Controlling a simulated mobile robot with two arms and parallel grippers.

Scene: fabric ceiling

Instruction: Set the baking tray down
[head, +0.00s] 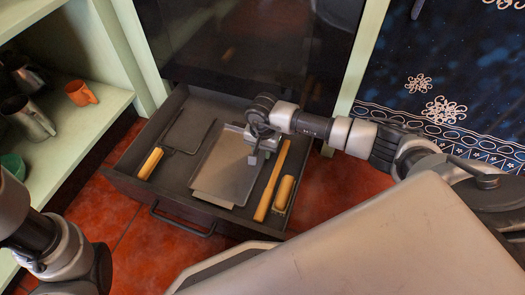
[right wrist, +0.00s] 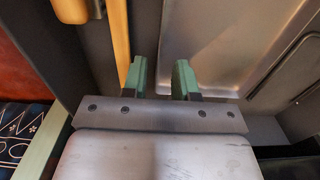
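The grey baking tray (head: 222,168) lies flat in the open dark drawer (head: 172,201), in its middle. My right gripper (head: 256,158) is over the tray's right edge in the head view. In the right wrist view the tray (right wrist: 228,45) is at the right, and my right gripper (right wrist: 161,78) has its two green fingers apart. The tray's rim reaches down to the gap between the fingers, with no clear grip on it. My left arm shows at the lower left of the head view, but its gripper is out of frame.
Right of the tray lie a long wooden-handled tool (head: 272,181) and a shorter wooden-handled one (head: 284,193). Left of it is a wire tool with a wooden handle (head: 150,163). An open shelf (head: 90,122) with an orange cup (head: 81,93) and metal jugs stands left.

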